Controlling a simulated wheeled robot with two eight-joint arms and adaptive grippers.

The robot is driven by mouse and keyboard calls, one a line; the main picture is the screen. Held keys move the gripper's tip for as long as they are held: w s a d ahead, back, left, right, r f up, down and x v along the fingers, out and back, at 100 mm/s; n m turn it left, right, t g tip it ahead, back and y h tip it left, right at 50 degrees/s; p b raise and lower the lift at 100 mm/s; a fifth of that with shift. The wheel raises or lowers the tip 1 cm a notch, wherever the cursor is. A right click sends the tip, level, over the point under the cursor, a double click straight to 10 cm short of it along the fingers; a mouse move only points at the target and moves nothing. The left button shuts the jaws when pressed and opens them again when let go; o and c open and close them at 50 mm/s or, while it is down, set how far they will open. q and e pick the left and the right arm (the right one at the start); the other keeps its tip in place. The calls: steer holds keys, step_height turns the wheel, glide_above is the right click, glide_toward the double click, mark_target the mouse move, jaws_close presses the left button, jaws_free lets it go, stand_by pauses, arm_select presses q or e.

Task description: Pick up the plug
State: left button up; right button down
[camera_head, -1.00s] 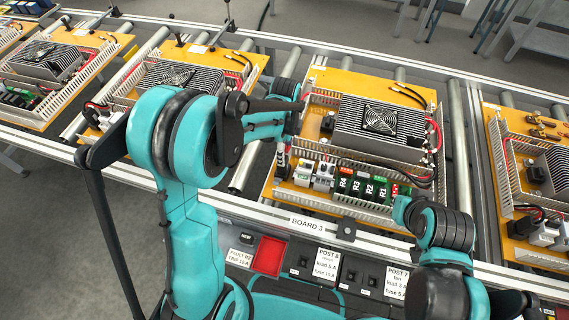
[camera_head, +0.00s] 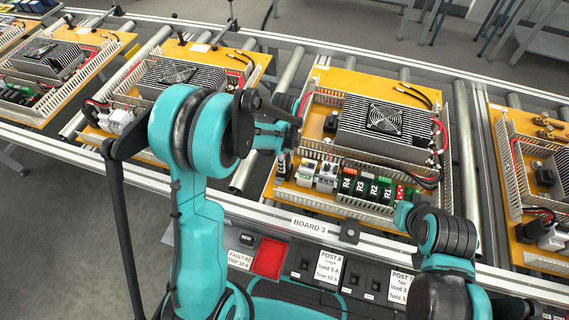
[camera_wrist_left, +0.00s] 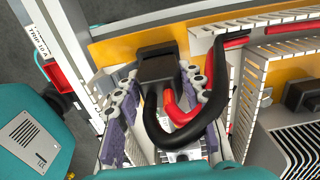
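The plug (camera_wrist_left: 157,65) is a black block with one red and one black cable curling out of it, seen in the left wrist view over the yellow board beside the white slotted duct. My left gripper (camera_wrist_left: 158,78) has one grey, padded finger on each side of the plug. The fingers stand apart, with narrow gaps showing beside the plug; contact cannot be made out. In the head view, my left gripper (camera_head: 288,138) is over the left edge of Board 3, and the plug is not clearly visible there. My right gripper is not in view; only part of that arm shows.
The white slotted duct (camera_wrist_left: 248,100) stands close to the right finger. A finned heatsink with a fan (camera_head: 385,120) and a row of relays (camera_head: 368,187) sit on Board 3. A red tray (camera_head: 269,257) lies at the front. Other boards stand on the rollers either side.

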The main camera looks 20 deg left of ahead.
arm_select(q)
step_height(320, 180, up, 10)
steer(key=p, duration=0.3)
steer(key=shift+p, duration=0.3)
steer(key=shift+r, duration=0.15)
steer(key=shift+r+p, duration=1.75)
steer(key=shift+r, duration=0.5)
